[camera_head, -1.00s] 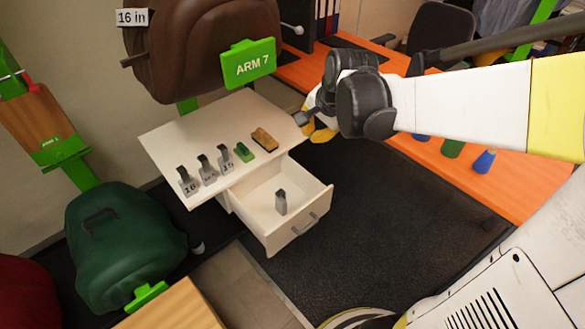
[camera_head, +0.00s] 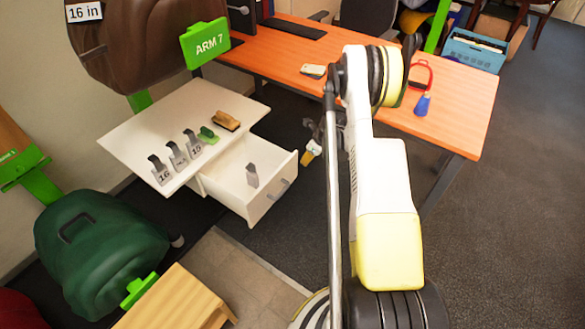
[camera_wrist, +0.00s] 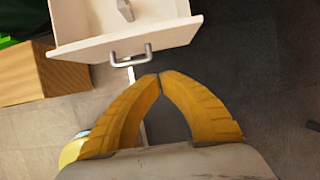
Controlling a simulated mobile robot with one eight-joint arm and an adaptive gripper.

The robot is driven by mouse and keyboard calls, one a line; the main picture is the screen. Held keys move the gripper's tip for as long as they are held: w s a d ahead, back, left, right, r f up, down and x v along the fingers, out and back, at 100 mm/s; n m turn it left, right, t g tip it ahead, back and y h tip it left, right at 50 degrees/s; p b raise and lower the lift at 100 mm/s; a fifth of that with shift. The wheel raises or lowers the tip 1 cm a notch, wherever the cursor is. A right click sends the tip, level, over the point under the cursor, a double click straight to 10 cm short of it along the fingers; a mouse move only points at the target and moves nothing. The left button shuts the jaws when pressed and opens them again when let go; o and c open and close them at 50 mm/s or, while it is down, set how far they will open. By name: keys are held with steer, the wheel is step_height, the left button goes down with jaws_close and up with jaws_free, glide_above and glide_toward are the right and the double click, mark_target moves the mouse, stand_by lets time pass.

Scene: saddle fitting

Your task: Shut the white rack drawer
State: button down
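The white rack drawer (camera_head: 232,188) is pulled open below the white rack top (camera_head: 140,118). One grey gauge piece (camera_head: 252,175) stands inside it. The drawer's front panel (camera_wrist: 85,50) and its grey handle (camera_wrist: 130,60) show in the wrist view; the handle also shows in the head view (camera_head: 284,187). My gripper (camera_wrist: 158,76) has its two yellow fingertips together with nothing between them. In the wrist picture the tips are just below and right of the handle; I cannot tell the depth gap. In the head view my gripper (camera_head: 309,153) is beyond the drawer's right side, partly hidden by my arm.
Several grey gauge pieces (camera_head: 178,158), a green piece (camera_head: 208,135) and a brown brush (camera_head: 226,121) are on the rack top. An orange desk (camera_head: 450,110) stands behind my arm. A wooden stand (camera_head: 175,300) and a green saddle (camera_head: 100,240) are at left. Dark floor lies right of the drawer.

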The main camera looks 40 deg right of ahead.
steer(key=b, duration=0.4)
glide_toward(290, 167)
steer(key=s+a+f, duration=0.2)
steer(key=s+f, duration=0.2)
steer(key=shift+w+a+b, duration=0.25)
steer(key=shift+w+a, duration=0.05)
steer(key=shift+w, duration=0.4)
steer(key=shift+w+a+b, duration=0.3)
steer(key=shift+w, duration=0.35)
steer(key=shift+w+a+b, duration=0.25)
steer(key=shift+w+a, duration=0.05)
steer(key=shift+w, duration=0.4)
